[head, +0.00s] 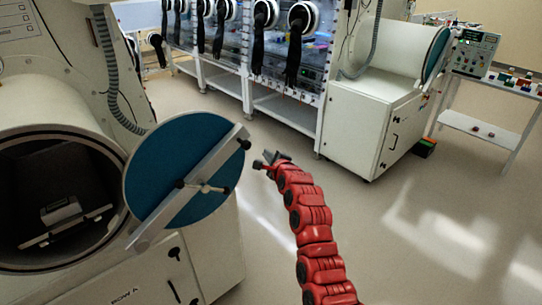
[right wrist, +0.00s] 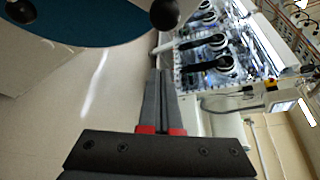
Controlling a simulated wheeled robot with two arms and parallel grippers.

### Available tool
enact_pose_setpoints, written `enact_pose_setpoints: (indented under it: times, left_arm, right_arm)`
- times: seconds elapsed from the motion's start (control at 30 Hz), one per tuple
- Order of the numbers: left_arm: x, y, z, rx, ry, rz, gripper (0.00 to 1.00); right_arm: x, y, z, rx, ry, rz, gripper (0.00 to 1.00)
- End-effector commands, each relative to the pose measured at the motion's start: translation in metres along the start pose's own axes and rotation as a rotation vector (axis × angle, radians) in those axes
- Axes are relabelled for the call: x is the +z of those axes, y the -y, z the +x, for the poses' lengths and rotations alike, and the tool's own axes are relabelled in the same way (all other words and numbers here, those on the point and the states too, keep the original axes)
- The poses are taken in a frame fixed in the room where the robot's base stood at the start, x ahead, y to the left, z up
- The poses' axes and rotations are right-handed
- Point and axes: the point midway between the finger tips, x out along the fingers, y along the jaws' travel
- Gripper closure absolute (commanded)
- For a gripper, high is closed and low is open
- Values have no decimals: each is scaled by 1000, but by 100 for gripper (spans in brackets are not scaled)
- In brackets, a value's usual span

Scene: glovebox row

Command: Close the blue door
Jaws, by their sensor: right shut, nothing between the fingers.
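The blue door (head: 172,152) is a round disc with a grey bar and a small handle across its face. It stands open to the right of the round chamber opening (head: 68,190) on the left. My right gripper (head: 265,162) is at the end of the red arm, just right of the door's right edge and apart from it as far as I can tell. In the right wrist view its fingers (right wrist: 160,85) are together and empty. The door (right wrist: 85,20) shows there at the upper left, with dark knobs. My left gripper is not in view.
A shelf with a small object (head: 62,212) sits inside the chamber. Glovebox cabinets (head: 290,50) with hanging black gloves stand at the back. Another white cylinder (head: 395,50) with a blue door stands at back right, beside a table (head: 480,128). The floor at right is clear.

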Motion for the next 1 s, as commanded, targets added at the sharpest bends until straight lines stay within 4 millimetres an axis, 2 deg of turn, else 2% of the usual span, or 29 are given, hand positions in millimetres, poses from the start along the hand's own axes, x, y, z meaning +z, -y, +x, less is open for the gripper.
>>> enact_pose_setpoints:
  times: [0.2,0.43,0.5,0.73,1.0]
  left_arm:
    - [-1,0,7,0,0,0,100]
    - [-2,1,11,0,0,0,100]
    - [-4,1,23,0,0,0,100]
    - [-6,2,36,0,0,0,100]
    - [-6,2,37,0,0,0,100]
  right_arm:
    - [0,0,20,5,-1,0,100]
    - [0,1,32,1,-2,-1,100]
    - [14,4,28,0,2,1,100]
    - [34,2,20,0,0,1,100]
    - [37,0,19,-2,-1,0,100]
